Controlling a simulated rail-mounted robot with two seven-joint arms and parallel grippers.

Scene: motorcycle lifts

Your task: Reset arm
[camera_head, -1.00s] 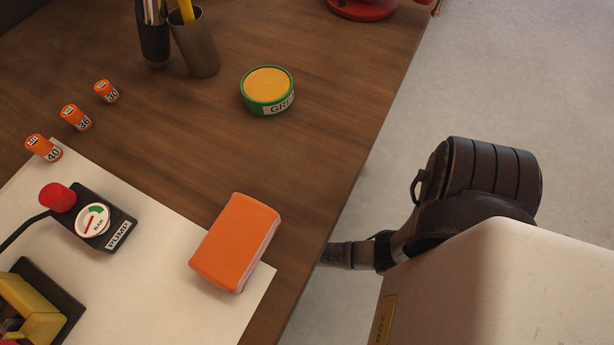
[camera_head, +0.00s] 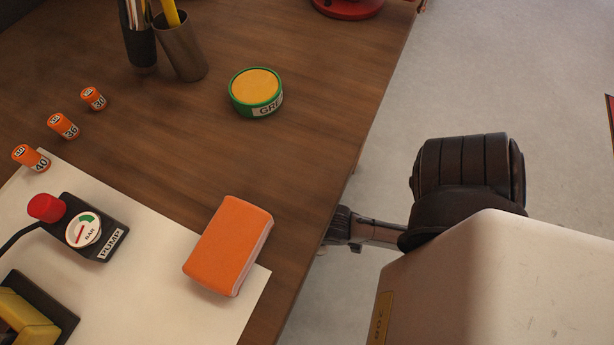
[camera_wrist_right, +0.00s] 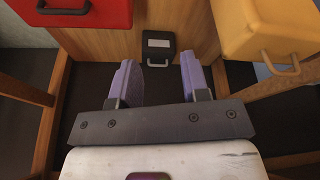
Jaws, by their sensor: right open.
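My right arm (camera_head: 467,180) stands beyond the right edge of the table in the head view, partly behind a white housing of mine. Its gripper fingers do not show clearly there. In the right wrist view my right gripper (camera_wrist_right: 157,82) is open, its two purple fingers apart with nothing between them. It points toward a wooden bench front. My left gripper is not in view.
The wooden table (camera_head: 300,150) holds an orange sponge-like block (camera_head: 228,245), a green tin (camera_head: 256,92), a pump box (camera_head: 88,228), a metal cup (camera_head: 180,50) and small orange cylinders. A red case (camera_wrist_right: 75,12), yellow case (camera_wrist_right: 265,25) and black box (camera_wrist_right: 155,50) show in the wrist view.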

